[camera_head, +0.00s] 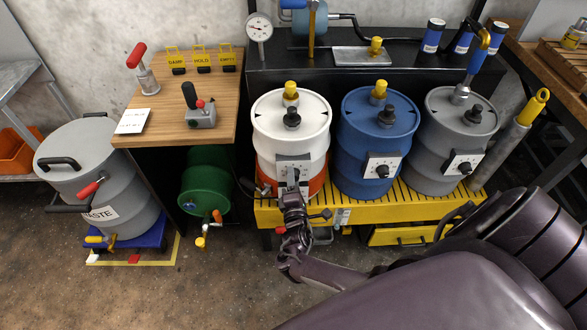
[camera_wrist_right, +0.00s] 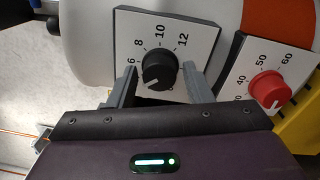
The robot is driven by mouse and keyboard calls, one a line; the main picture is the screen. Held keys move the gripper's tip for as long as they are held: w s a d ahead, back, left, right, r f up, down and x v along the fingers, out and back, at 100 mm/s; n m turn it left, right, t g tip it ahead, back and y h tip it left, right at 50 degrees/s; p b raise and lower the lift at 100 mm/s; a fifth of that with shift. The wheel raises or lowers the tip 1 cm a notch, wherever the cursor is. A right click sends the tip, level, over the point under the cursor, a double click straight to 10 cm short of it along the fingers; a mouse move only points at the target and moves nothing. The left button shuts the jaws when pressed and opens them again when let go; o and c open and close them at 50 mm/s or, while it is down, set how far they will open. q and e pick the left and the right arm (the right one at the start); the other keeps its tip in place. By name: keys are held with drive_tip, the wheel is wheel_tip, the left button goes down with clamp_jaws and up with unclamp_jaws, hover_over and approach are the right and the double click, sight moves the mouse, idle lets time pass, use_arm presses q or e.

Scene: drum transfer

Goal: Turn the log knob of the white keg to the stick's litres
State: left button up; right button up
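The white keg (camera_head: 270,125) stands at the left of the keg row, with a white upper body and an orange lower band. My right gripper (camera_head: 292,190) is at its front dial plate (camera_head: 284,163). In the right wrist view, the black log knob (camera_wrist_right: 160,70) sits between the open fingers of the gripper (camera_wrist_right: 160,78), with small gaps seen on both sides. The numbers 6, 8, 10 and 12 show around it; its white mark points down-left, below the 6. No stick reading is legible. My left gripper is out of view.
A red knob (camera_wrist_right: 268,87) on a plate marked 40, 50, 60 is close to the right finger. A blue drum (camera_head: 364,150) and a grey drum (camera_head: 440,150) stand to the right on a yellow slotted platform (camera_head: 345,212). A wooden bench (camera_head: 165,100) is left.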

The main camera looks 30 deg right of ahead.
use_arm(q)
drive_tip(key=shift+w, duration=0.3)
use_arm(e)
drive_tip(key=shift+o, duration=0.4)
drive_tip(key=shift+s, duration=0.1)
use_arm(q)
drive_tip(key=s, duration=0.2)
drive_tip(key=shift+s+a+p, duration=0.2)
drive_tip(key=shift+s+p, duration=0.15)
drive_tip(key=shift+p, duration=0.05)
use_arm(e)
drive_tip(key=v, duration=0.7)
drive_tip(key=shift+s+a, duration=0.25)
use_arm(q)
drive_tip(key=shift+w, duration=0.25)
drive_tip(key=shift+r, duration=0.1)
use_arm(e)
drive_tip(key=shift+f, duration=0.1)
